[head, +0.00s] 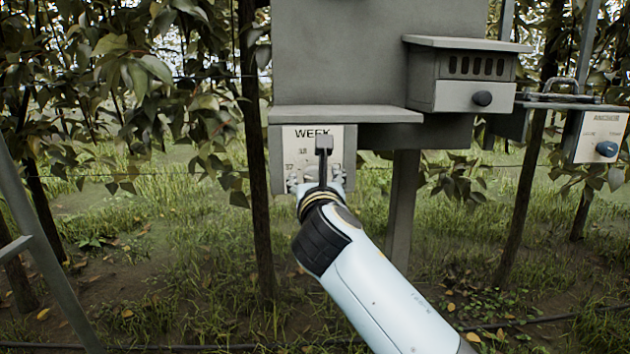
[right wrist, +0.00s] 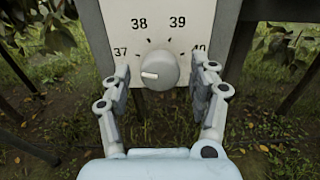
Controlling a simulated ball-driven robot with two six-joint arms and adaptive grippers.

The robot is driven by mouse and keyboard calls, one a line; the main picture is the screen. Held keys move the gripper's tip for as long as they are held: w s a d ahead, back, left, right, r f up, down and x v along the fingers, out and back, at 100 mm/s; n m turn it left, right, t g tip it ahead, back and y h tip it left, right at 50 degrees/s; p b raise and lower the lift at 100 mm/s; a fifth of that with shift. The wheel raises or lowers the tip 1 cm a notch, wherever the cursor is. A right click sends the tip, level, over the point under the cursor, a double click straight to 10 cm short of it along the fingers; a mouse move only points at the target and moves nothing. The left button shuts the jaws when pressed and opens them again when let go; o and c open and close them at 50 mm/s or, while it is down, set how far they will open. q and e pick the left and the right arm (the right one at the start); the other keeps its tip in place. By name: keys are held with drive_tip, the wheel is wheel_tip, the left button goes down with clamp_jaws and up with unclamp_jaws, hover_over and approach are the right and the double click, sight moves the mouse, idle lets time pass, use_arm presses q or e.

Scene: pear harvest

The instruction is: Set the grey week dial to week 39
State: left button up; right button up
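The grey week dial (right wrist: 158,66) is a round knob on a pale plate marked 37, 38, 39 and 40 in the right wrist view. Its white pointer mark faces left, on the 37 side and slightly below that number. My right gripper (right wrist: 165,76) is open, with one finger on each side of the dial and visible gaps between. In the head view the WEEK plate (head: 291,141) hangs below a grey shelf, and my right gripper (head: 321,186) is in front of it, hiding the dial. My left gripper is not in view.
A grey shelf (head: 345,115) overhangs the plate. A post (head: 402,210) and tree trunks stand nearby. A ladder-like frame (head: 40,245) is at left.

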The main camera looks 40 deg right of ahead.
drive_tip(key=c, duration=1)
